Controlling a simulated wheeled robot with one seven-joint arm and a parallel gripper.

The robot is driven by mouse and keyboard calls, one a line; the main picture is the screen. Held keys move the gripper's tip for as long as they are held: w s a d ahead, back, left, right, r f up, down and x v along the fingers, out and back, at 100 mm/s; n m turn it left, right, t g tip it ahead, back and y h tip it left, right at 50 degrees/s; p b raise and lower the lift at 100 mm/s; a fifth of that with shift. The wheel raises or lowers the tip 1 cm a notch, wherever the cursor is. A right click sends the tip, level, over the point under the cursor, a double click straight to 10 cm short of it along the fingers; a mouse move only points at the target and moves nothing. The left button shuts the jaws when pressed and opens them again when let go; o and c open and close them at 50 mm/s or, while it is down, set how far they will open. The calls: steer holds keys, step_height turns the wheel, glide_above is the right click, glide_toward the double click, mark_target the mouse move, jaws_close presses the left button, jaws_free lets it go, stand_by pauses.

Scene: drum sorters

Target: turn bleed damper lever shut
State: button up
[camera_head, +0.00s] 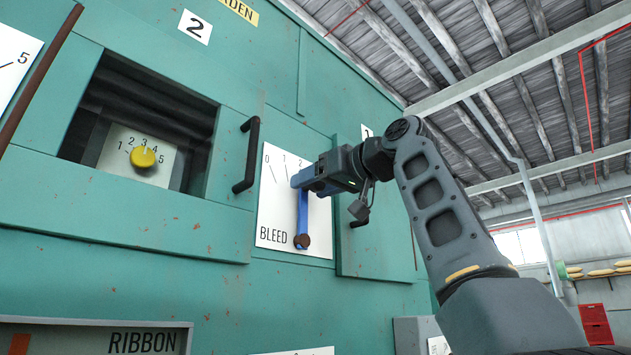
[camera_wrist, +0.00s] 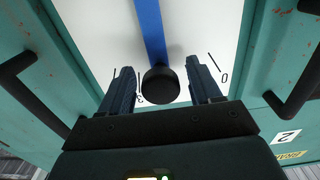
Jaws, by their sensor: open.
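The bleed damper lever (camera_head: 303,212) is a blue bar on a white scale plate (camera_head: 269,203) marked BLEED. It points about straight up from a dark pivot (camera_head: 302,242) at the plate's bottom. In the wrist view the blue lever (camera_wrist: 150,30) ends in a black round knob (camera_wrist: 160,86). My gripper (camera_head: 298,179) is at the lever's upper end. Its fingers (camera_wrist: 160,70) are open, one on each side of the knob, with gaps visible. In the head view my gripper hides the knob and part of the scale.
Dark handles stand out on both sides of the plate, the left one (camera_head: 247,155) clear and the right one partly behind my arm. A recessed window with a yellow dial (camera_head: 143,157) is to the left. A RIBBON panel (camera_head: 140,341) is at lower left.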

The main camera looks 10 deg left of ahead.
jaws_close()
stand_by(0.6)
